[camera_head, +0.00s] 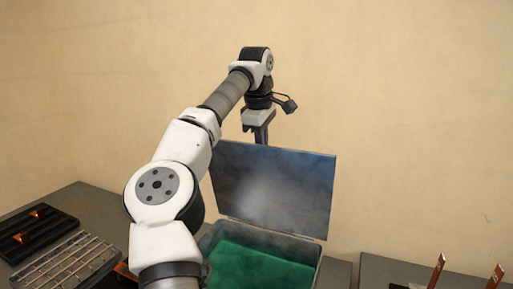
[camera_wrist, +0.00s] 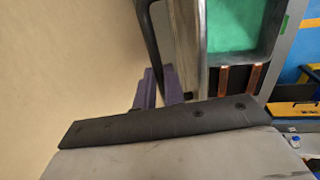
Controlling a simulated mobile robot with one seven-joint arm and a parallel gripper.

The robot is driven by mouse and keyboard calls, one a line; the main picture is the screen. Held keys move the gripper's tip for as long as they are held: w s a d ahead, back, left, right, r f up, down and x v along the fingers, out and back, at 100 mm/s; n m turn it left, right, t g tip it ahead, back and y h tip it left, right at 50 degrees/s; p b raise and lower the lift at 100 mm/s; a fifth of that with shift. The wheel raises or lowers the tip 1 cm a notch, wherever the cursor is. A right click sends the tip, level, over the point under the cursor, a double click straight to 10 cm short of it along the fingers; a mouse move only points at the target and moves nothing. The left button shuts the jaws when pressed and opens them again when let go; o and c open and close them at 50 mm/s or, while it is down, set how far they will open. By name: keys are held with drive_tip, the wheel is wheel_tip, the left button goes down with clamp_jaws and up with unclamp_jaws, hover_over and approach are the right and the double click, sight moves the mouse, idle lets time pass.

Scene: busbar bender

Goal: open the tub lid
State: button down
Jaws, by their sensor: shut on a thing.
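The tub (camera_head: 312,262) stands on the grey bench with its grey lid (camera_head: 272,190) raised, leaning nearly upright at the back. The green inside shows. My gripper (camera_head: 262,140) is at the lid's top edge, partly hidden behind it. In the wrist view the lid (camera_wrist: 190,40) shows nearly edge-on, with the tub's green interior (camera_wrist: 232,22) to its right. My purple fingers (camera_wrist: 160,88) are shut on the dark lid handle (camera_wrist: 150,35); the exact contact is partly hidden.
A black tray (camera_head: 35,235) with copper pieces and a metal rack (camera_head: 70,262) lie left of the tub. Upright copper strips (camera_head: 437,270) stand at the right. A plain wall is close behind the lid.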

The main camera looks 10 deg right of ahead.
drive_tip(key=shift+w+d+f, duration=0.45)
drive_tip(key=shift+w+d, duration=0.15)
drive_tip(key=shift+w, duration=0.2)
drive_tip(key=c, duration=1.8)
unclamp_jaws()
drive_tip(key=shift+c, duration=0.2)
drive_tip(key=o, duration=0.3)
drive_tip(key=shift+w+d+f, duration=0.15)
drive_tip(key=shift+w+f, duration=0.05)
drive_tip(key=shift+w, duration=0.15)
drive_tip(key=shift+o, duration=0.2)
drive_tip(key=shift+s+r, duration=0.1)
drive_tip(key=shift+r, duration=0.2)
drive_tip(key=shift+a, duration=0.2)
